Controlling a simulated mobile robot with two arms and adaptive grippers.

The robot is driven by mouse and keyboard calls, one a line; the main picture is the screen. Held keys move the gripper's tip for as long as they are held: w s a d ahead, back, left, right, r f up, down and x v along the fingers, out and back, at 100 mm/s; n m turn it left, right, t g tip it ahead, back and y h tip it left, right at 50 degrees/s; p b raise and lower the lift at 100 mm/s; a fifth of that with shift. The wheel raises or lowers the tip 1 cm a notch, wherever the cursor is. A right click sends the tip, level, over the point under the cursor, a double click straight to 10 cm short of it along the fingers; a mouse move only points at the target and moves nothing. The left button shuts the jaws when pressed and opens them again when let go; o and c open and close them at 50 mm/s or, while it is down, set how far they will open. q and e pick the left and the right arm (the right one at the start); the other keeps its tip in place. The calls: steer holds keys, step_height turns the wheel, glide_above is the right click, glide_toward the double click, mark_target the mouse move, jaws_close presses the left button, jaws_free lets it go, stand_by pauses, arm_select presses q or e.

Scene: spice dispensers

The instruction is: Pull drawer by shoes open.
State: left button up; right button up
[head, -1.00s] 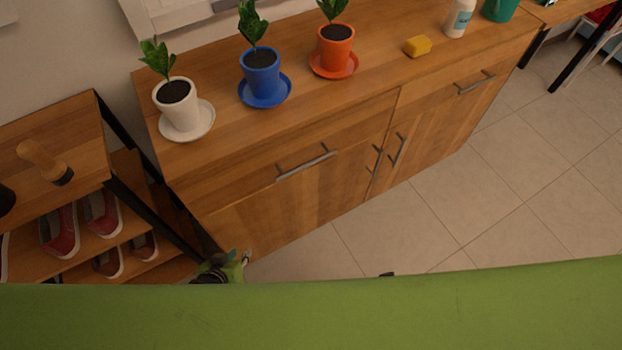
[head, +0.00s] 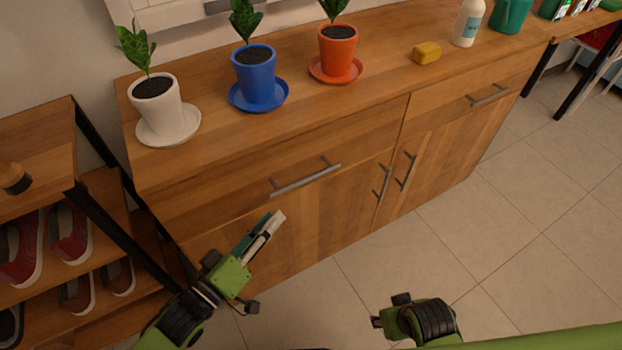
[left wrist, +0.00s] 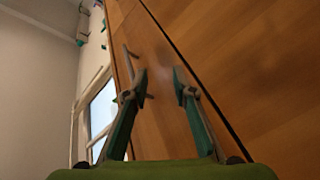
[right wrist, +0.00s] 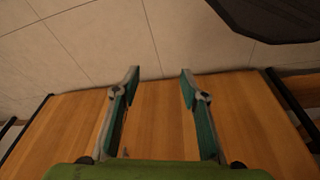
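The wooden drawer beside the shoe rack (head: 240,178) is the left one of the sideboard and is shut. Its grey bar handle (head: 306,180) is on the front. My left gripper (head: 279,217) is in front of the sideboard, a little below and left of that handle, apart from it. In the left wrist view my left gripper (left wrist: 160,78) is open with nothing between its fingers, and a grey handle bar (left wrist: 129,62) shows by its left finger. My right gripper (right wrist: 160,74) is open and empty in the right wrist view; the head view shows only its wrist part low down.
White, blue and orange plant pots (head: 257,76) stand on the sideboard top, with a yellow sponge (head: 426,53) and a white bottle (head: 467,24). The shoe rack (head: 90,213) with red shoes (head: 70,235) is close on the left. The tiled floor (head: 500,240) is clear.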

mark_target(311, 176)
arm_select(q)
steer(key=w+d+r+h, duration=0.1)
steer(key=w+d+r, duration=0.1)
steer(key=d, duration=0.1)
steer(key=w+d+r+h+b, duration=0.1)
steer(key=w+d, duration=0.1)
steer(key=w+d+r+h, duration=0.1)
steer(key=w+d+r, duration=0.1)
steer(key=d, duration=0.1)
steer(key=shift+w+d+r, duration=0.4)
steer(key=shift+w+d, duration=0.3)
steer(key=shift+d, duration=0.05)
jaws_close()
arm_select(e)
steer(key=shift+r, duration=0.8)
